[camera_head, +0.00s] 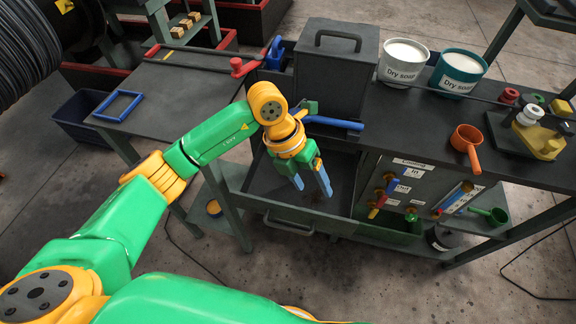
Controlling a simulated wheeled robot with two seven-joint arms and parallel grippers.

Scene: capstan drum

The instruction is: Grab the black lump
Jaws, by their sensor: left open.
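My left gripper (312,184) reaches in from the left. Its two blue-tipped fingers point down and stand apart, with nothing seen between them. It hangs over an open dark drawer (262,203), below a dark box with a handle on its lid (335,72). I cannot make out a black lump for certain. The drawer's inside is dark, and the gripper covers part of it. My right gripper is out of view.
Two buckets labelled dry soap, one white (402,62) and one teal (457,75), stand on the dark bench. A panel with coloured valves (400,192) is right of the drawer. A blue frame (118,106) lies on the left table.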

